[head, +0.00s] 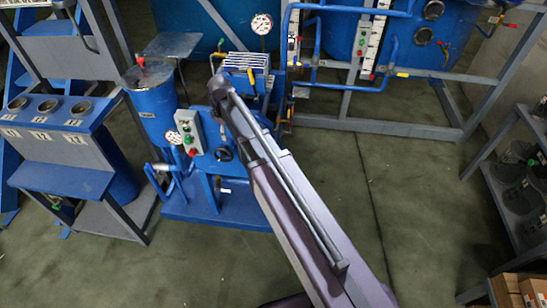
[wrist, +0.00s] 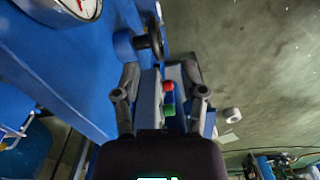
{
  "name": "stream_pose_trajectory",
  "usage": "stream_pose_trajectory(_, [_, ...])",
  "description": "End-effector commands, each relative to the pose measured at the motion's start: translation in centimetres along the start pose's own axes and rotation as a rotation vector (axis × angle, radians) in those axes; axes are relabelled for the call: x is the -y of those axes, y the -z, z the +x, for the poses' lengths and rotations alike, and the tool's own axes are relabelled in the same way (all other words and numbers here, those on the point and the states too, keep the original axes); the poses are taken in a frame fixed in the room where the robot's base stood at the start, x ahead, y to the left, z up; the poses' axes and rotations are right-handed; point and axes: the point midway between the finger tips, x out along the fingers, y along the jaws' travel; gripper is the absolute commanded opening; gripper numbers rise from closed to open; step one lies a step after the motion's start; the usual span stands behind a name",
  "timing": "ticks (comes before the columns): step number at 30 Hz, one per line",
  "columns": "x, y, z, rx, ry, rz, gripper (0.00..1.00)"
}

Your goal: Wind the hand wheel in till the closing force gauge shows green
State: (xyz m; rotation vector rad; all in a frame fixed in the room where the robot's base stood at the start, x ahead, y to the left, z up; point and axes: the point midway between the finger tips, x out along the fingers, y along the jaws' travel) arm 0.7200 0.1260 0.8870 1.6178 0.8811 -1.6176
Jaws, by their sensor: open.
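The hand wheel (wrist: 155,35) shows in the wrist view as a dark wheel seen nearly edge-on, on a blue housing beyond my fingertips. My gripper (wrist: 160,72) is open and empty, its two fingers apart and not visibly touching the wheel. In the head view my arm covers part of the blue machine, and my fingers cannot be made out there.
A grey button box (wrist: 150,98) with red and green buttons shows between my fingers, farther off. In the head view, a blue cylindrical tank (head: 152,108) stands left of my arm and a pale plate stack (head: 247,64) behind it. A shelf (head: 520,190) stands at right; open floor lies between.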

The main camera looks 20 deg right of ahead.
Motion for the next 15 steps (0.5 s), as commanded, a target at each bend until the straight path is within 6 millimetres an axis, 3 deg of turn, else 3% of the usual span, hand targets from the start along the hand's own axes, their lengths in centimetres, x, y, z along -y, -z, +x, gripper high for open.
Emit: stream_pose_trajectory(15, [2.3,-7.3,-0.4,0.0,0.0,0.319,0.54])
